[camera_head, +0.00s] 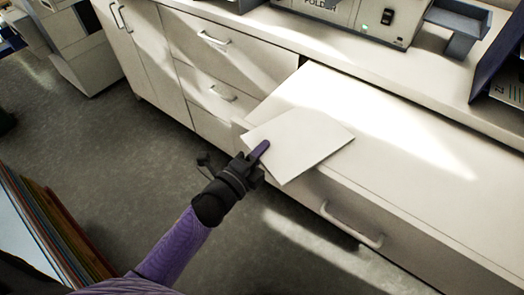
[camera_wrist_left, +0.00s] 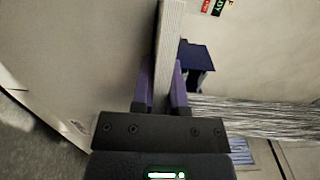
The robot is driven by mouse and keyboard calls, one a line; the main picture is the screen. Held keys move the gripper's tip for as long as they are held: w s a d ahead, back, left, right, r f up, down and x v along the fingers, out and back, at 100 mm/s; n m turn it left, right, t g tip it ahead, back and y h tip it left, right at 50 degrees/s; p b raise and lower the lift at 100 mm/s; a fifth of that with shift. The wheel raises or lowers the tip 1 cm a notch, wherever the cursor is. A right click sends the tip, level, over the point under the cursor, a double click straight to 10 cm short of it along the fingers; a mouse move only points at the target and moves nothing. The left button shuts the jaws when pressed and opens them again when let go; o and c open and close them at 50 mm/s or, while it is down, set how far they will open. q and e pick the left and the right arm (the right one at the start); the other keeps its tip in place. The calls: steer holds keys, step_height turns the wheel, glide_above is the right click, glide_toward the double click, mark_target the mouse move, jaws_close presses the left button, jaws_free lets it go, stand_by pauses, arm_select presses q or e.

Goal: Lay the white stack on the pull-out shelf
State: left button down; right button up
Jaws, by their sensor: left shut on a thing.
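The white stack (camera_head: 300,140) is a thin, pale block of sheets at the left end of the pull-out shelf (camera_head: 400,130). My left gripper (camera_head: 259,151) is shut on its near left edge. The stack overhangs the shelf's front left corner; I cannot tell whether it touches the surface. In the left wrist view the white stack (camera_wrist_left: 170,45) stands edge-on between the two purple fingers (camera_wrist_left: 162,90). My right gripper is not in view.
The shelf is bare right of the stack. A folder machine (camera_head: 340,18) and a grey tray (camera_head: 460,22) stand on the counter behind. White drawers (camera_head: 215,95) with handles lie to the left. Coloured boards (camera_head: 50,230) are at lower left.

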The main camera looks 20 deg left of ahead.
arm_select(q)
steer(key=shift+f, duration=0.15)
steer(key=c, duration=0.6)
jaws_free()
steer(key=shift+c, duration=0.2)
